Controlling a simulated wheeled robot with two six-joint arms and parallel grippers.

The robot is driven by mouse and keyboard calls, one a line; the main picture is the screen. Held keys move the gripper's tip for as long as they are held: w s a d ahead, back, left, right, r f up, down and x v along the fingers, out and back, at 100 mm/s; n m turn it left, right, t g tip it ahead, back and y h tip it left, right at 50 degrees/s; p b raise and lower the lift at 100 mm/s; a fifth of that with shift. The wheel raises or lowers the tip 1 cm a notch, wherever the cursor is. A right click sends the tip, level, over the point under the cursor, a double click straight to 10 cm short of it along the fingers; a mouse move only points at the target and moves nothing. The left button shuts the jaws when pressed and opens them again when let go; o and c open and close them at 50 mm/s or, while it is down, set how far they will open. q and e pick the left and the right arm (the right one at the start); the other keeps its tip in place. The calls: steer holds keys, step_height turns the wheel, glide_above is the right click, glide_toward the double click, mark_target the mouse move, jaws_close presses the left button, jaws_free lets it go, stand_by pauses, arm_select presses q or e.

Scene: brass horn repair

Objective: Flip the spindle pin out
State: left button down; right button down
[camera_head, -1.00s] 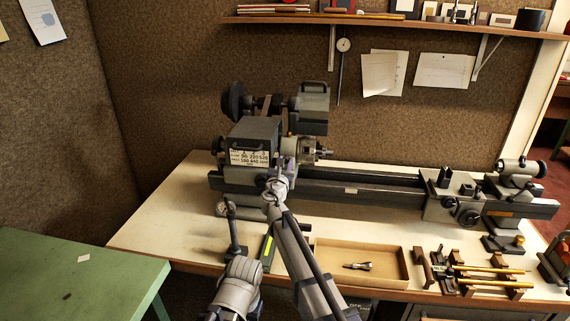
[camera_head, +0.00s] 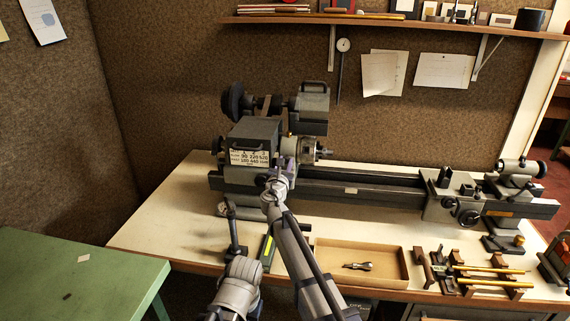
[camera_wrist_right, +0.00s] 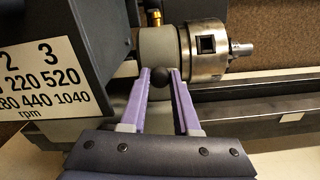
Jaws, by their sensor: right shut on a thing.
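The lathe headstock (camera_head: 255,140) stands at the back left of the bench, with its speed plate facing me. In the right wrist view the spindle pin's round black knob (camera_wrist_right: 161,79) sits between the purple fingertips of my right gripper (camera_wrist_right: 162,76). The gripper is shut on it, just in front of the pale spindle collar (camera_wrist_right: 160,48) and left of the metal chuck (camera_wrist_right: 207,50). The pin's shaft is hidden behind the knob. In the head view my right gripper (camera_head: 284,164) reaches up to the headstock's front, and the knob cannot be made out.
The lathe bed (camera_head: 380,189) runs right to the carriage (camera_head: 450,203) and tailstock (camera_head: 515,185). A shallow tray (camera_head: 392,255) holding a small metal piece (camera_head: 358,266) lies near the front edge. A rack with brass rods (camera_head: 485,270) is beside it. A green table (camera_head: 80,275) stands at left.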

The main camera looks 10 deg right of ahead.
steer(key=shift+v, duration=1)
steer(key=c, duration=0.9)
jaws_free()
steer(key=shift+s, duration=0.2)
steer(key=v, duration=0.7)
steer(key=shift+s+a, duration=0.15)
steer(key=shift+s, duration=0.1)
